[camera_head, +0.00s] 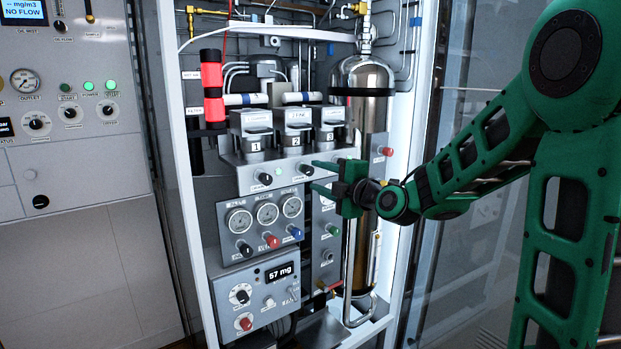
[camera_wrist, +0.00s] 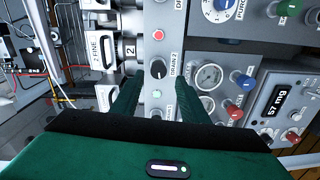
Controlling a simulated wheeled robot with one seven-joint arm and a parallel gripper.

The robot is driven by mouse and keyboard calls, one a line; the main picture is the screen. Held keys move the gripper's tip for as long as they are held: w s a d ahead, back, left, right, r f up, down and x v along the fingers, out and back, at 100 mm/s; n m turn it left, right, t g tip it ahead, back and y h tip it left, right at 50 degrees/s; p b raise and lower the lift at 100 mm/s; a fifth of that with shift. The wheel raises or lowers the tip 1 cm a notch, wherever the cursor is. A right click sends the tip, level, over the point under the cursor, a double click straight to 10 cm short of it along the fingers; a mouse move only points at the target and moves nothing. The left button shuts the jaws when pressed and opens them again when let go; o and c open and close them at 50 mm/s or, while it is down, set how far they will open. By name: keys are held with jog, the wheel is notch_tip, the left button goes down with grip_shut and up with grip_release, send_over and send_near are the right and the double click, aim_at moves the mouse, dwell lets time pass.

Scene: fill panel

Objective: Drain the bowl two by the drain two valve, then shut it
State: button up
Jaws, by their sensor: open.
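The drain two valve is a small black knob (camera_wrist: 158,70) labelled DRAIN 2 on the grey panel strip; in the head view it is the middle knob (camera_head: 305,169). Bowl two (camera_head: 295,139) is a grey housing marked 2, above that knob, and shows sideways in the wrist view (camera_wrist: 104,50). My gripper (camera_head: 314,175) is open in front of the panel. In the wrist view its green fingers (camera_wrist: 160,80) point at the panel, one to each side of the knob, with nothing between them. I cannot tell contact, or the knob's exact setting.
Bowls one (camera_head: 254,142) and three (camera_head: 328,136) flank bowl two. The drain one knob (camera_head: 265,178) is to the left. Gauges (camera_head: 266,213) and coloured knobs sit below, above a 57 mg display (camera_head: 279,272). A tall metal cylinder (camera_head: 362,110) stands right.

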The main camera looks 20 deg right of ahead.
jog(key=v, duration=0.6)
jog(key=shift+s, duration=0.3)
jog(key=shift+f, duration=0.1)
jog(key=s+d+f+m+g+h, duration=0.2)
jog(key=s+d+f+m+g, duration=0.3)
jog(key=s+f, duration=0.3)
jog(key=s+d+f+m+g+h, duration=0.2)
jog(key=s+d+f+m+g, duration=0.2)
jog(key=s+f+m, duration=0.35)
jog(key=s+d+f+m+g, duration=0.1)
jog(key=s+m+g, duration=0.1)
jog(key=s+m, duration=0.2)
jog(key=s+d+m+g, duration=0.2)
jog(key=s+m, duration=0.3)
jog(key=s, duration=0.6)
jog(key=s+d+f+m+g+h, duration=0.1)
jog(key=s+m+g, duration=0.2)
jog(key=s+m, duration=0.2)
jog(key=s, duration=0.2)
jog(key=shift+s+d+f+g, duration=0.15)
jog(key=shift+s+f+g, duration=0.1)
jog(key=shift+f+g, duration=0.15)
